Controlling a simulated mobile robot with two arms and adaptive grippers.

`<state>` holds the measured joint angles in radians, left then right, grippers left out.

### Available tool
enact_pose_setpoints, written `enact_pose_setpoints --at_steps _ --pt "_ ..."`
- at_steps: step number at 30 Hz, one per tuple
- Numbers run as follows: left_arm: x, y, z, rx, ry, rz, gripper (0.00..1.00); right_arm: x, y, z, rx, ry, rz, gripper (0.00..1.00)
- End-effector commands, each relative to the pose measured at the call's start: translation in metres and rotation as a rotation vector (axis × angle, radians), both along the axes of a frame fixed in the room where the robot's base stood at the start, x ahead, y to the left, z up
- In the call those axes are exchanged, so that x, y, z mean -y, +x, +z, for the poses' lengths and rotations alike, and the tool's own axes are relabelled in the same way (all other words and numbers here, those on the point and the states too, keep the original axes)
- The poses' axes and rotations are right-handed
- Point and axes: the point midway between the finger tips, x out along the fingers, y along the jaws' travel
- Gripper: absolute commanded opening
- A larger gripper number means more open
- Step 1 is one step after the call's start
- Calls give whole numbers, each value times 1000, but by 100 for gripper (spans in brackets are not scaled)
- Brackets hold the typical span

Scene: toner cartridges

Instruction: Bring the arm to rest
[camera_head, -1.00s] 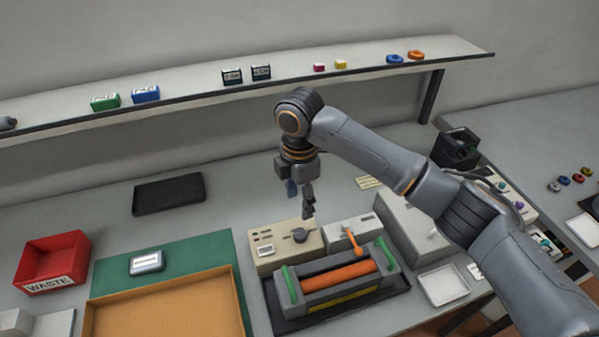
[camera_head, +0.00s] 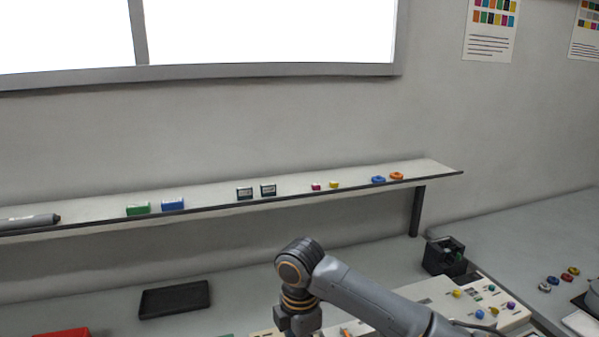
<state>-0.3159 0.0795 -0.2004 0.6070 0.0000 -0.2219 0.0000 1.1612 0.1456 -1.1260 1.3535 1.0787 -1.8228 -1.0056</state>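My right arm comes in from the lower right, and its wrist joint hangs over the front of the bench near the bottom middle of the head view. The gripper at its end is below the picture's lower edge, so its fingers are hidden. My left arm and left gripper are not in view.
A shelf (camera_head: 100,222) spans the back, bearing a green box (camera_head: 138,209), a blue box (camera_head: 173,204), two dark boxes, small coloured blocks and rings. A black tray (camera_head: 174,299) and a black holder (camera_head: 444,257) stand on the bench. A red bin (camera_head: 62,333) shows at lower left.

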Motion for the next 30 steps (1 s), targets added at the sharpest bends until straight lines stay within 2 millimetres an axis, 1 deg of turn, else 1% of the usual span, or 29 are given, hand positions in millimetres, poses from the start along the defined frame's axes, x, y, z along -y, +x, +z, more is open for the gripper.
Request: enact_pose_setpoints --at_steps 1,3,6,14,20,23,26,29,30 --pt "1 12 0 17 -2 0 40 0 0 0 0 0 0 54" --pt "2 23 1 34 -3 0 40 -3 -5 -6 -4 12 -7 54" --pt "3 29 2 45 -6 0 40 -7 -11 -13 -7 34 -22 54" --pt "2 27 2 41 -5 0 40 -20 -33 -36 -15 103 -86 54" --pt "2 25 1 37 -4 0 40 -31 -58 -58 -27 192 -190 54" --pt "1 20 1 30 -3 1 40 -35 -74 -71 -36 248 -275 54" --pt "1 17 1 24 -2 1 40 -35 -95 -86 -49 319 -408 54" --pt "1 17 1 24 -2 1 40 -26 -115 -99 -58 388 -592 54" --pt "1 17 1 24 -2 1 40 -20 -122 -104 -58 410 -673 54"
